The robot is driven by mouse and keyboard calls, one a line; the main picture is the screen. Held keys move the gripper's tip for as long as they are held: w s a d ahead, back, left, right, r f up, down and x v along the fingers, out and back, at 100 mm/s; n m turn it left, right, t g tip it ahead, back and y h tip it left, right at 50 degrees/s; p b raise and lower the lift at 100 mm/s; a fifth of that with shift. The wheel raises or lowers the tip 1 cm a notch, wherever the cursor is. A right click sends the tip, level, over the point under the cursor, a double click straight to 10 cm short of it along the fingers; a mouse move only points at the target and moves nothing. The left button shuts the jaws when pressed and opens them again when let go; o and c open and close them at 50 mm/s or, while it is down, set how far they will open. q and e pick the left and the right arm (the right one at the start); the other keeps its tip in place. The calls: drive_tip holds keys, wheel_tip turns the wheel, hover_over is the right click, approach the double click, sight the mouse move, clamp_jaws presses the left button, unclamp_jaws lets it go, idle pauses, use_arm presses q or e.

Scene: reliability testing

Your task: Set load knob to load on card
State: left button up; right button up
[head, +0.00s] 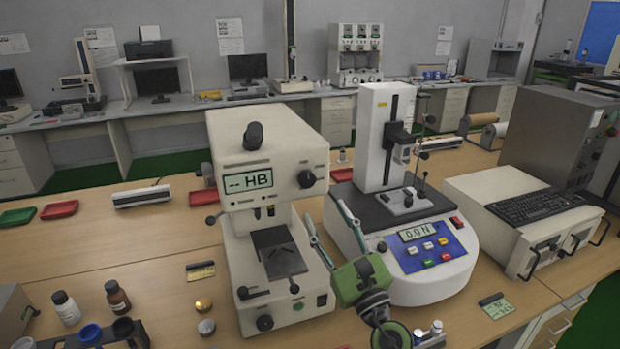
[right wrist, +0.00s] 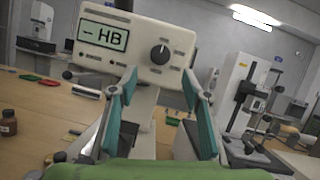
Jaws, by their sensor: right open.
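The hardness tester (head: 262,140) is cream-coloured and its screen reads "-- HB". Its black load knob (head: 306,179) is on the front face, right of the screen. In the right wrist view the knob (right wrist: 160,54) shows a light pointer mark near the top, with labels around it too small to read. A small card (head: 201,270) lies left of the tester and another (head: 496,305) at the front right; their print is not legible. My right gripper (head: 325,213) is open and empty, below and in front of the knob, apart from it. My left gripper is not in view.
A force tester (head: 437,270) reading "0.0 N" stands close right of the hardness tester, beside my right gripper. Bottles (head: 118,297) and small round weights (head: 206,327) stand at the front left.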

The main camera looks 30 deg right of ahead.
sight(309, 182)
drive_tip(key=p+x, duration=0.3)
drive_tip(key=x, duration=0.6)
drive_tip(key=shift+w, duration=0.35)
drive_tip(key=shift+r, duration=0.1)
drive_tip(key=c, duration=1.1)
